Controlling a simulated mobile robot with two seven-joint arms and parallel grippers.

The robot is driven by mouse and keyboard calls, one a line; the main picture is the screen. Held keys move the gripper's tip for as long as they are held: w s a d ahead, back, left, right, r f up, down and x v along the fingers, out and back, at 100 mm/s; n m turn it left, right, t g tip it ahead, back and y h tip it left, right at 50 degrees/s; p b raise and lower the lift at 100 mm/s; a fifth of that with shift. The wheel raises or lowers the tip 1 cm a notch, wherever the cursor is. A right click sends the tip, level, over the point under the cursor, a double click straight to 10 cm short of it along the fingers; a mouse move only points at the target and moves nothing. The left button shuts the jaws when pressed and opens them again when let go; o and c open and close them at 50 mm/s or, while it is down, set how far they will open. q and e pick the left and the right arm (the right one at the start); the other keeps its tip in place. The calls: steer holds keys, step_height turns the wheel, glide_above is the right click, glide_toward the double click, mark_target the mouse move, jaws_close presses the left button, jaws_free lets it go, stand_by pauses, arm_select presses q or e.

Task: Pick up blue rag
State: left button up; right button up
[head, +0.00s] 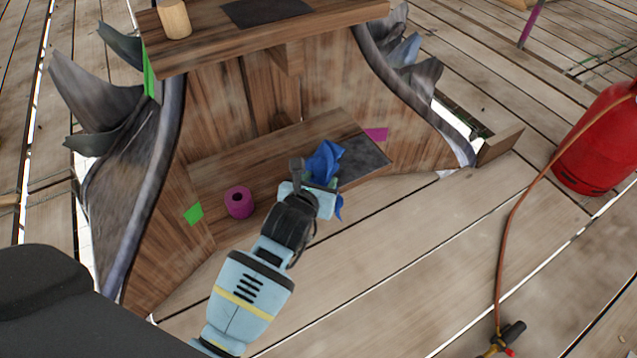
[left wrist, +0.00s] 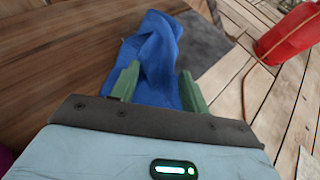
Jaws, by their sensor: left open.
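The blue rag (head: 325,161) lies crumpled on the low wooden shelf, partly over the edge of a dark grey patch. A bit of blue also shows below the shelf's front edge, beside my gripper. My left gripper (head: 318,186) is at the rag, coming from the front. In the left wrist view the rag (left wrist: 152,55) lies between and beyond the two green fingers of my left gripper (left wrist: 158,88), which are apart. I cannot tell whether the fingers touch the cloth. My right gripper is not in view.
A magenta roll (head: 239,202) stands on the shelf (head: 215,180) left of my gripper. The dark grey patch (head: 362,163) is to the right. An upper board (head: 220,45) with a wooden cylinder (head: 174,19) overhangs behind. A red gas cylinder (head: 605,140) with a hose stands far right.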

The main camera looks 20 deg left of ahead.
arm_select(q)
steer(key=shift+s+f, duration=0.15)
steer(key=shift+f, duration=0.15)
steer(key=c, duration=0.5)
jaws_close()
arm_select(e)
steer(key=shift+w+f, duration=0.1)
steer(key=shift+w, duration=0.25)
